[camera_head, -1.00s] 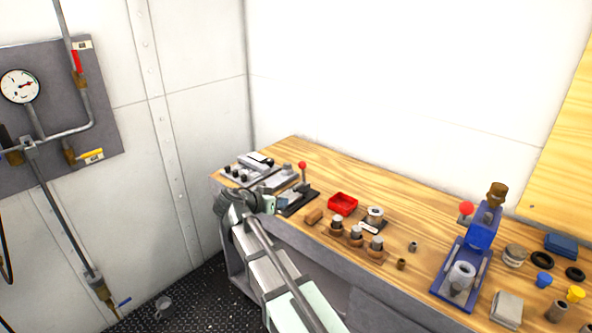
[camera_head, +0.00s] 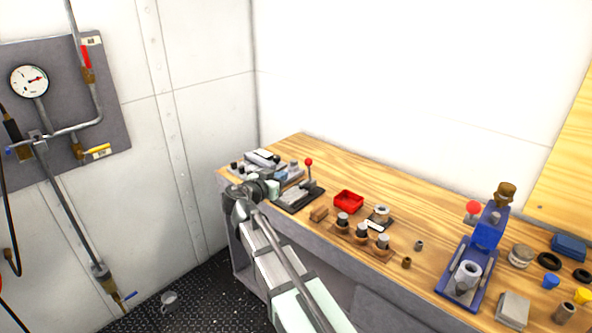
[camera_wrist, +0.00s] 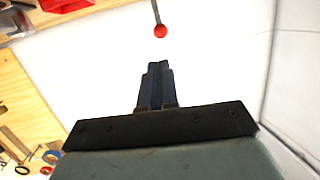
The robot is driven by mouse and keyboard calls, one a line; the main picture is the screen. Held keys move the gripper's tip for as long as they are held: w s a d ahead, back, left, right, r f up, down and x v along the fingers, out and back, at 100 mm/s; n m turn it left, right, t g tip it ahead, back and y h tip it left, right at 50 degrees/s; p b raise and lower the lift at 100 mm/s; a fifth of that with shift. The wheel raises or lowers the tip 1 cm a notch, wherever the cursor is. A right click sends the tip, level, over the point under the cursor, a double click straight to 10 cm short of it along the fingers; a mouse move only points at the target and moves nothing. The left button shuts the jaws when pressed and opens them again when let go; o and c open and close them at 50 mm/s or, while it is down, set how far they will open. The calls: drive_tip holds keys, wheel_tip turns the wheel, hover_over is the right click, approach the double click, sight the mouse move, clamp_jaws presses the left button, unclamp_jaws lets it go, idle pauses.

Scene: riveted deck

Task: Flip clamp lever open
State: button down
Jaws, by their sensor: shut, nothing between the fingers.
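The clamp (camera_head: 298,196) has a dark base on the bench, with a lever (camera_head: 309,174) standing roughly upright and ending in a red ball knob (camera_head: 309,162). In the wrist view the red knob (camera_wrist: 160,31) hangs from the top edge on its thin rod, just beyond my fingertips and apart from them in the picture. My gripper (camera_wrist: 157,68) is shut and empty. In the head view the end of my arm is just left of the clamp; its fingers are hard to make out there.
A red tray (camera_head: 348,202) and a wooden block holding several metal parts (camera_head: 361,235) stand right of the clamp. A grey device (camera_head: 262,160) sits at the bench's left end. A blue press (camera_head: 480,250) stands far right. White walls rise behind.

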sight(309, 161)
drive_tip(key=x, duration=1.3)
drive_tip(key=shift+w+d+f, duration=0.15)
drive_tip(key=shift+w+d, duration=0.05)
drive_tip(key=shift+w, duration=0.15)
drive_tip(key=shift+w+d, duration=0.1)
drive_tip(key=shift+w+d+r+g+y, duration=0.65)
drive_tip(key=shift+w+g+y, duration=0.15)
drive_tip(key=shift+g, duration=0.2)
drive_tip(key=shift+w+d+r+m+g+y, duration=0.2)
drive_tip(key=shift+w+d+m+g+y, duration=0.1)
drive_tip(key=shift+w+d+g+y, duration=0.2)
drive_tip(key=w+d+f+m+g+y, duration=0.1)
drive_tip(key=w+d+f+g+y, duration=0.2)
drive_tip(key=w+d+g+y, duration=0.3)
drive_tip(key=shift+d+g+y, duration=0.3)
drive_tip(key=shift+d+g, duration=0.05)
drive_tip(key=shift+g, duration=0.25)
drive_tip(key=shift+w+f, duration=0.1)
drive_tip(key=shift+w, duration=0.1)
drive_tip(key=shift+d, duration=0.1)
